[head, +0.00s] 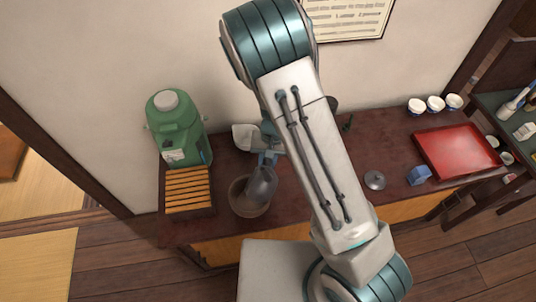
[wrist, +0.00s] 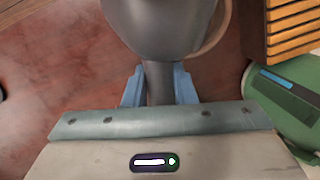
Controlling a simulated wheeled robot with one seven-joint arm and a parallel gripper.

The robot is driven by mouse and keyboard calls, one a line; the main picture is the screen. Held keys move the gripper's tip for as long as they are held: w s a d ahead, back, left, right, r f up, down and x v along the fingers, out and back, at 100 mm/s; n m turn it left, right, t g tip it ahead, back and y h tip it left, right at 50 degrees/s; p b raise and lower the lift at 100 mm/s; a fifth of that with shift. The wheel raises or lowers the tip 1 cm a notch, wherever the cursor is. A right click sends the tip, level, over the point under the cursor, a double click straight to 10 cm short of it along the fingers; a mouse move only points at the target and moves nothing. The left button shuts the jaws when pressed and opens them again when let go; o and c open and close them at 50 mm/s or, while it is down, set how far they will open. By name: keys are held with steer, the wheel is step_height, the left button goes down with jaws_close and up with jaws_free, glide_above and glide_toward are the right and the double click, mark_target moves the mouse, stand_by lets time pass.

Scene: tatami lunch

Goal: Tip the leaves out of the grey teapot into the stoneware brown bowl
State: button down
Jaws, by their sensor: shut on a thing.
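The grey teapot (head: 262,184) hangs over the stoneware brown bowl (head: 237,207) and looks tilted, its body overlapping the bowl's opening. My gripper (head: 268,158) is shut on the teapot's handle. In the wrist view the blue fingers of my gripper (wrist: 159,88) stand on both sides of the dark handle, and the round grey teapot body (wrist: 160,22) fills the top. A piece of the brown bowl's rim (wrist: 217,32) shows behind it in the wrist view. The leaves cannot be made out, and the teapot's mouth is hidden.
A green dispenser (head: 176,128) and a slatted wooden tray (head: 188,190) stand left of the bowl. A grey lid (head: 375,180), a blue block (head: 419,174), a red tray (head: 456,150) and white cups (head: 435,103) are to the right.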

steer(key=shift+a+r+p, duration=0.1)
steer(key=shift+r+p, duration=0.15)
steer(key=shift+p, duration=0.15)
steer(key=shift+a+f+h+p, duration=0.1)
steer(key=shift+f+h+p, duration=0.1)
steer(key=shift+h+p, duration=0.45)
steer(key=shift+w+a+f+h+b, duration=0.1)
steer(key=shift+f+h+b, duration=0.15)
steer(key=shift+b, duration=0.1)
steer(key=shift+w+a+r+m+g+h+b, duration=0.15)
steer(key=shift+a+g+h+b, duration=0.3)
steer(key=shift+h, duration=1.05)
steer(key=shift+w+a+m+g+h+b, duration=0.2)
steer(key=shift+a+g+h, duration=0.5)
steer(key=shift+h, duration=0.8)
steer(key=shift+w+a+r+m+g+h+b, duration=0.15)
steer(key=shift+a+g+h+b, duration=0.4)
steer(key=shift+h, duration=0.95)
steer(key=shift+d, duration=0.15)
